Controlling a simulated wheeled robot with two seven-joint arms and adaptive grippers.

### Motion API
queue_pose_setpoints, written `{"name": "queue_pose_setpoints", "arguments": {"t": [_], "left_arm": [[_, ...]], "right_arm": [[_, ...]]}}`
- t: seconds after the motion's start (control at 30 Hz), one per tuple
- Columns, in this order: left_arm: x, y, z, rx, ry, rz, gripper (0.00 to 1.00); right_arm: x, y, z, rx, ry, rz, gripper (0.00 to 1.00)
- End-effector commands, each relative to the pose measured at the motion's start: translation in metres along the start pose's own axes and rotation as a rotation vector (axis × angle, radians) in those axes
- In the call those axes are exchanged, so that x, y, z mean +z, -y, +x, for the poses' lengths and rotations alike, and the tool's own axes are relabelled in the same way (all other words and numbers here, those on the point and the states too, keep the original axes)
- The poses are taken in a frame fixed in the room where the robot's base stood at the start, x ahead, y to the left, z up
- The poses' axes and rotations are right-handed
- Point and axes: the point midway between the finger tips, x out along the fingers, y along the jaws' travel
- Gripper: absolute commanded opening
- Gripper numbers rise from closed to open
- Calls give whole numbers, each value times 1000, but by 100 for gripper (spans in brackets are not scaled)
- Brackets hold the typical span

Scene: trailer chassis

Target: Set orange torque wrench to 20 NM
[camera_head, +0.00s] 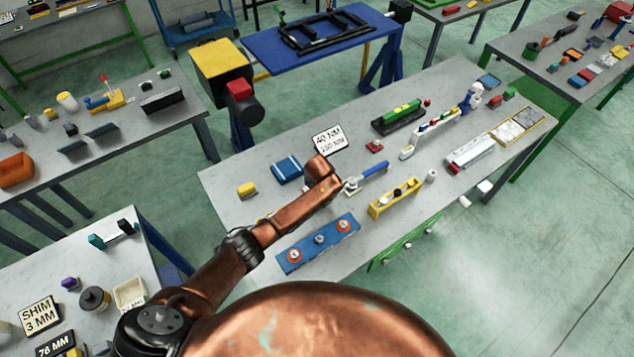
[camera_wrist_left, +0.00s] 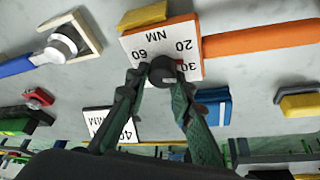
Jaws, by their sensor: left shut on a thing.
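In the left wrist view the orange torque wrench (camera_wrist_left: 260,40) lies on the grey bench, its handle reaching to the right edge. Its white dial plate (camera_wrist_left: 128,44) shows 60, 20, 30 and NM. My left gripper (camera_wrist_left: 163,76) is shut on the round black knob (camera_wrist_left: 163,68) at the plate's edge. I cannot tell clearly which number the knob points at. In the head view my copper left arm reaches over the bench and hides the wrench and fingertips. A sign (camera_head: 328,138) reads 40 NM and 150 NM. My right gripper is not in view.
A blue-handled wrench (camera_head: 374,171) lies to the right of my left arm. A blue box (camera_head: 287,170) and a yellow block (camera_head: 247,189) lie behind it. A blue plate with orange fittings (camera_head: 318,243) and a yellow holder (camera_head: 395,198) lie at the bench front.

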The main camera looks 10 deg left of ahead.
Motion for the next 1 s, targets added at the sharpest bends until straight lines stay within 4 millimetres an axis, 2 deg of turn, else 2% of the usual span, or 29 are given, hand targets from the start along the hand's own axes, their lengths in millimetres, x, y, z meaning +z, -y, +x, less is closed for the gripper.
{"name": "queue_pose_setpoints", "arguments": {"t": [0.03, 0.37, 0.7, 1.0], "left_arm": [[5, -14, -2, 5, 8, -39, 0], [5, -17, 1, -114, 10, -327, 0], [4, -17, 2, -234, 11, -611, 0], [2, -15, 3, -312, 10, -787, 0]], "right_arm": [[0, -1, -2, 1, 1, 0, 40], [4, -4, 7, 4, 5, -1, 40], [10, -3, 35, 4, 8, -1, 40], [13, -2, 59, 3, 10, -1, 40]]}}
